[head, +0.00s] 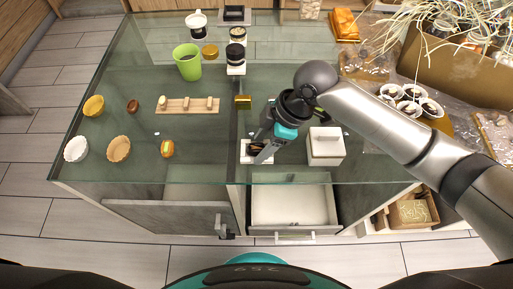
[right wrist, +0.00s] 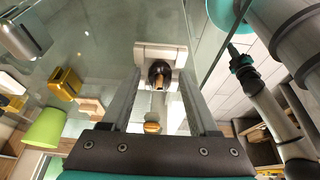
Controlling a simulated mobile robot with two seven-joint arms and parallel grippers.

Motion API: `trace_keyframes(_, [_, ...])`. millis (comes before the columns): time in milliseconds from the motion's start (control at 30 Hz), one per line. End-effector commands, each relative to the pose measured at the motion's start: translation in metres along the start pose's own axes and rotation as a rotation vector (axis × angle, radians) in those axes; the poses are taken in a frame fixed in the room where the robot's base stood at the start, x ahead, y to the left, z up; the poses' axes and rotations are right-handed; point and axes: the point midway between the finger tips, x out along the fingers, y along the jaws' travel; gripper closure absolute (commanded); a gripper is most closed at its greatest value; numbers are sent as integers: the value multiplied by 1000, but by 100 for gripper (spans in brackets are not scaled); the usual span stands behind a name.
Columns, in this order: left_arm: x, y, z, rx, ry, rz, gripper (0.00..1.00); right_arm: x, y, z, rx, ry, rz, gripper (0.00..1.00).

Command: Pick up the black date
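The black date (right wrist: 158,73) is a dark, rounded piece with a light brown part. It sits at a small white dish (right wrist: 146,51) in the right wrist view. In the head view the white dish (head: 246,158) lies near the front edge of the glass counter, and the date is mostly hidden by my gripper. My right gripper (head: 262,156) points down over the dish. In the right wrist view its two fingers (right wrist: 159,80) stand apart on either side of the date, with gaps visible. Contact with the dish cannot be told.
A white lidded box (head: 326,146) stands close right of the gripper. A small gold block (head: 243,101) and a wooden board (head: 188,105) lie to the left. A green cup (head: 187,62) stands farther back. An open drawer (head: 290,205) is below the front edge.

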Motion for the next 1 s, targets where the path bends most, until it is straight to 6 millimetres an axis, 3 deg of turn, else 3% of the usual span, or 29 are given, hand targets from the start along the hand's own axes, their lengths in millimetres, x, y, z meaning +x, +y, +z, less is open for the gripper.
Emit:
trace_keyframes(33, [0,-1,-1,0,1,-1,100,0,0,0,0,0,0,46])
trace_keyframes(433, [0,-3,-2,1,4,-4,100,0,0,0,0,0,0,90])
trace_keyframes(767, [-2,-3,-2,1,4,-4,100,-4,0,-2,0,1,1,90])
trace_keyframes(1000, [-12,-3,-3,3,2,-3,100,-34,1,-14,-3,1,4,90])
